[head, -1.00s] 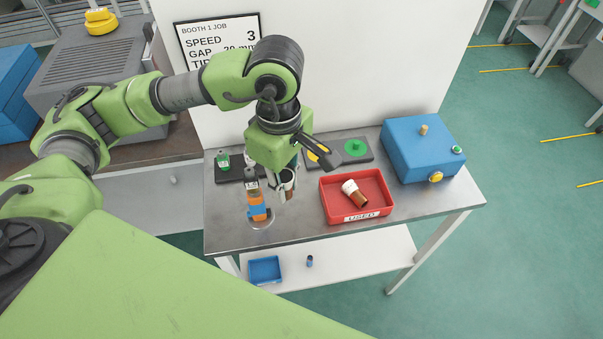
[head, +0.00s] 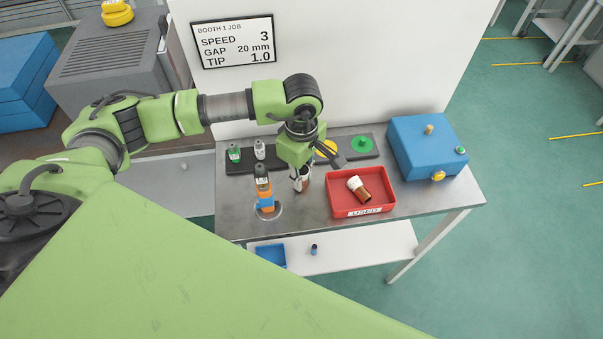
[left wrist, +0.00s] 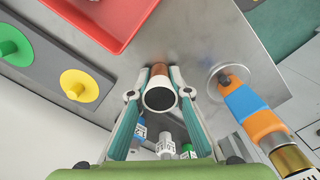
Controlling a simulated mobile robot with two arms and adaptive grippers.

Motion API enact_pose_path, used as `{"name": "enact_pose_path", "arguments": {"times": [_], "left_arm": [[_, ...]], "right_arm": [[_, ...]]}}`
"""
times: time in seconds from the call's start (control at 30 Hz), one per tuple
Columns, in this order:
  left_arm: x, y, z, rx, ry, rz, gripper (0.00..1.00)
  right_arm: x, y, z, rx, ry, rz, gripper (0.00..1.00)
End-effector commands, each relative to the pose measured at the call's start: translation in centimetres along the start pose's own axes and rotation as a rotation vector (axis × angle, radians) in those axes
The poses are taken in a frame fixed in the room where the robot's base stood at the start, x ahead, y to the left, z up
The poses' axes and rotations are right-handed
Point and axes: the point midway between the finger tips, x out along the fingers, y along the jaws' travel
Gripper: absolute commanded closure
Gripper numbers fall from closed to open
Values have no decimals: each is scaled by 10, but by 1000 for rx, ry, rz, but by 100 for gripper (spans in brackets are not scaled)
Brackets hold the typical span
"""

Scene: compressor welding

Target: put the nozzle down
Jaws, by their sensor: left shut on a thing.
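My left gripper (head: 301,186) is shut on a nozzle (left wrist: 161,92), a brown tube with a white end. It holds the nozzle over the grey table between the torch and the red tray. In the left wrist view the two fingers (left wrist: 161,76) clasp its sides, with the dark open end facing the camera. I cannot tell whether the nozzle touches the table. A red tray (head: 375,210) labelled USED lies to the right, with another white-and-brown nozzle (head: 359,190) in it. The torch (head: 265,194), orange and blue, stands upright to the left. My right gripper is not in view.
A dark rack (head: 287,159) behind holds a green (head: 234,152) and a white small piece (head: 260,150). Yellow (head: 326,149) and green (head: 362,143) discs are to their right. A blue box (head: 425,148) stands at the right end. The table front (head: 300,222) is bare.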

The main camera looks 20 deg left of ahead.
Motion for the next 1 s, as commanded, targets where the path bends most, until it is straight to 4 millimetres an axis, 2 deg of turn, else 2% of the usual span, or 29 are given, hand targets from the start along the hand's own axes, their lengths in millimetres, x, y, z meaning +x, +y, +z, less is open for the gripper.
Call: {"name": "enact_pose_path", "arguments": {"times": [0.23, 0.27, 0.3, 0.33, 0.63, 0.77, 0.8, 0.87, 1.0], "left_arm": [[5, 0, 0, 0, 0, 0, 100], [4, 0, 0, -1, 0, 0, 77], [3, 0, 0, -1, 0, 0, 66], [3, 0, 0, -1, 0, 0, 65], [2, 0, 0, -1, 0, -1, 65], [-3, 0, 0, -1, 0, -1, 65], [-5, 1, 0, -1, 0, 2, 65], [-14, 1, 0, 0, -1, 3, 65], [-44, 2, 0, -1, 0, 6, 65]], "right_arm": [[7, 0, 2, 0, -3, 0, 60], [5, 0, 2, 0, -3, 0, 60], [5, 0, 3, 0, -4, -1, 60], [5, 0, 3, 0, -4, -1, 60], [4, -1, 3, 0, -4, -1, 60], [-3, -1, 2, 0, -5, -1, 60], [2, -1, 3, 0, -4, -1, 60], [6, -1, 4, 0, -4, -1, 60], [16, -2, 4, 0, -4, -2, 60]]}}
